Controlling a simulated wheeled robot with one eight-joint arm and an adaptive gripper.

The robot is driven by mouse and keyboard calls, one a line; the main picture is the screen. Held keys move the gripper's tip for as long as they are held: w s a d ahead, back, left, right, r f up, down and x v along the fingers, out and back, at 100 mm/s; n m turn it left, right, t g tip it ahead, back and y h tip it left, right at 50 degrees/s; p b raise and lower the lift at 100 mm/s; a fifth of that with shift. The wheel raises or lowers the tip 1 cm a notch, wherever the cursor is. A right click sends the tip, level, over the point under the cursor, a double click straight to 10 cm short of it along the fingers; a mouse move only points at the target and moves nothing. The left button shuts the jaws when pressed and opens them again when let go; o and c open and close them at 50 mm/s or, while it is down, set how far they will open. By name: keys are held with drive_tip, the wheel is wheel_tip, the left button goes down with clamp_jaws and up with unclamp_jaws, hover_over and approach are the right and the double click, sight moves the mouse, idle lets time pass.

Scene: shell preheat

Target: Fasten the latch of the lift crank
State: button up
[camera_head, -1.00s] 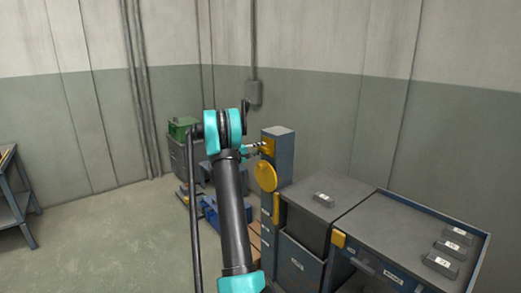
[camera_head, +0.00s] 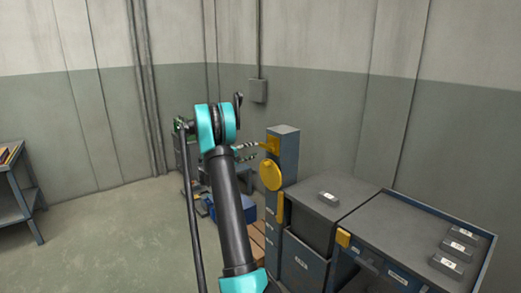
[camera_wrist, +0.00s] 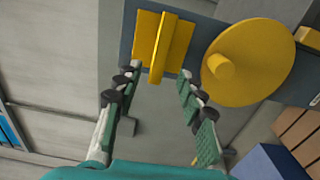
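The lift crank is a yellow disc (camera_head: 271,175) with a round knob (camera_wrist: 221,66), on the front of a grey post (camera_head: 287,158). Above it in the head view is a yellow latch plate (camera_head: 273,143). In the wrist view the latch is a raised yellow fin (camera_wrist: 160,48) on a flat plate (camera_wrist: 181,45), left of the disc. My gripper (camera_wrist: 158,76) is open, one finger on each side of the fin's lower end, with visible gaps. Nothing is held. My arm hides part of the area left of the post in the head view.
Right of the post stand grey cabinets (camera_head: 334,190) with small labelled blocks (camera_head: 328,199) on top. A blue box (camera_wrist: 269,163) is low beside the post. A shelf (camera_head: 12,190) stands far left.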

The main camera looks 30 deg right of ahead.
drive_tip(key=shift+s+a, duration=0.15)
drive_tip(key=shift+a, duration=1.8)
